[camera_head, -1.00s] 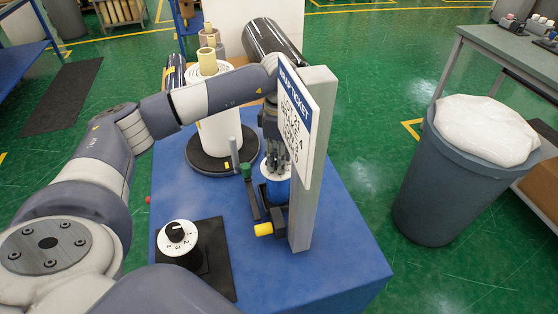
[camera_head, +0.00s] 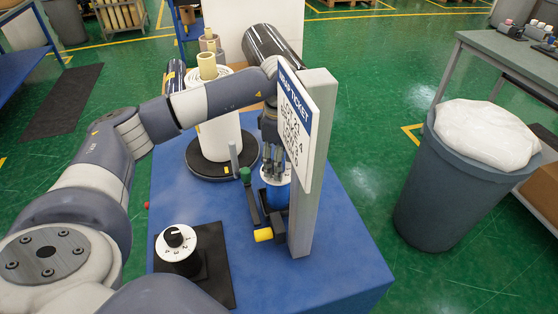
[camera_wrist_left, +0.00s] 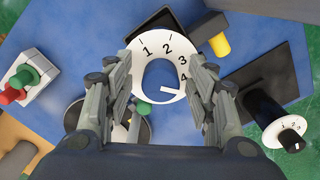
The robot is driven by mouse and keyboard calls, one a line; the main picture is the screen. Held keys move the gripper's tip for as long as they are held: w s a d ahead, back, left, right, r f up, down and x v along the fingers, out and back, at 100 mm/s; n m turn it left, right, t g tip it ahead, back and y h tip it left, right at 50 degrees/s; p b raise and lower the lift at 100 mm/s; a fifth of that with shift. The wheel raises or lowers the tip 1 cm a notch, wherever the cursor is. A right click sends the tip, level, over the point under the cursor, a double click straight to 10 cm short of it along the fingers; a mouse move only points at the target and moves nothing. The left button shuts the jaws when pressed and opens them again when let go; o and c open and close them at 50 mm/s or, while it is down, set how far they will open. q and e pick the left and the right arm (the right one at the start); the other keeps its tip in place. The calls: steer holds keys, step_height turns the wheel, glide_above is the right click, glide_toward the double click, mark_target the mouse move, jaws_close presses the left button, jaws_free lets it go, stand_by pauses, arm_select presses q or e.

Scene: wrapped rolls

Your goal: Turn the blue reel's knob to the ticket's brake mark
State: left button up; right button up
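The blue reel (camera_head: 278,197) stands low behind the ticket post. In the left wrist view its white dial (camera_wrist_left: 148,48), with marks 1 to 4, surrounds a blue knob (camera_wrist_left: 160,74). The knob's white pointer lies toward the 4 side. My left gripper (camera_head: 274,168) is over the reel, pointing down. In the left wrist view its fingers (camera_wrist_left: 160,80) are apart on both sides of the knob, with a gap visible on each side. The ticket (camera_head: 296,122) faces the head camera; its small lines, including the brake mark, are not surely readable. My right gripper is not in view.
A dark knob with a white dial (camera_head: 182,244) stands on a black plate at the front left. A yellow-ended handle (camera_head: 263,234) and the grey ticket post (camera_head: 309,215) are close to my left gripper. A large white roll (camera_head: 222,137) stands behind. The blue tabletop's front right is clear.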

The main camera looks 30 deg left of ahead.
arm_select(q)
step_height(320, 180, up, 12)
stand_by(0.6)
stand_by(0.5)
